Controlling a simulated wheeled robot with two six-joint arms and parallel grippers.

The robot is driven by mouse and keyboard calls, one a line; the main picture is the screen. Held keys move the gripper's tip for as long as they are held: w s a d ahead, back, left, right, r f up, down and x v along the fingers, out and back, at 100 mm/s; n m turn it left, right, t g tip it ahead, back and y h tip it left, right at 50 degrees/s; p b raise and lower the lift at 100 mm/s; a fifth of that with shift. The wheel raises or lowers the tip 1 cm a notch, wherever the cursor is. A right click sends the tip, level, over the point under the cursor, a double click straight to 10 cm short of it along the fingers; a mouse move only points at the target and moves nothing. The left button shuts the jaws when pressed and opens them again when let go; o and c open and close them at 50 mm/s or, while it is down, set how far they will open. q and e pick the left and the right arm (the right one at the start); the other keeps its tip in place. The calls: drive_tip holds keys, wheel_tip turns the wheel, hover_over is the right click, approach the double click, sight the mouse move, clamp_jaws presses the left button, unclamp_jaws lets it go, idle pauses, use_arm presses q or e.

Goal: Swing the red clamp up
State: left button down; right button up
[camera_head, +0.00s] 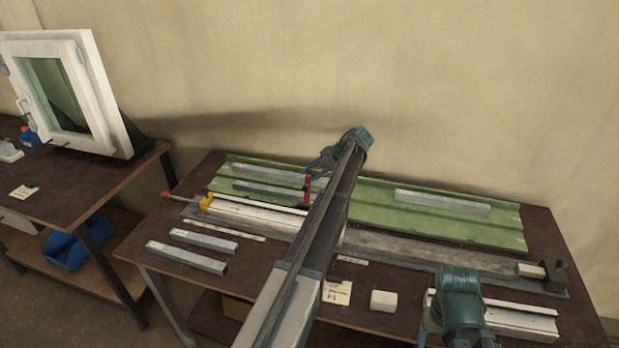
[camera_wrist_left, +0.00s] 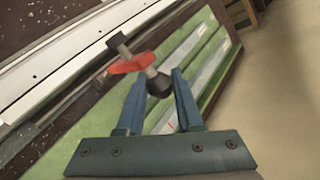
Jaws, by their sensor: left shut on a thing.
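The red clamp (camera_head: 307,190) stands at the back edge of the white profile on the bench, partly hidden by my left arm. In the left wrist view its red arm (camera_wrist_left: 130,66) lies across a metal spindle with dark ends. My left gripper (camera_head: 323,164) is at the clamp; its blue fingers (camera_wrist_left: 157,82) are shut on the clamp's dark lower end.
A yellow clamp (camera_head: 206,203) with a red-tipped handle is at the rail's left end. Grey bars (camera_head: 187,257) lie at the front left. A green tray (camera_head: 375,206) with more bars is behind. A white block (camera_head: 383,301) and a note (camera_head: 337,292) lie in front.

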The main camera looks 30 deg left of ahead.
use_arm(q)
drive_tip(key=shift+w+f, duration=0.15)
idle(0.4)
drive_tip(key=c, duration=0.5)
unclamp_jaws()
drive_tip(key=shift+w, duration=0.1)
drive_tip(key=shift+c, duration=0.2)
drive_tip(key=p+v, duration=0.9)
drive_tip(key=v, duration=0.4)
drive_tip(key=shift+w+r, duration=0.25)
drive_tip(key=shift+d, duration=0.15)
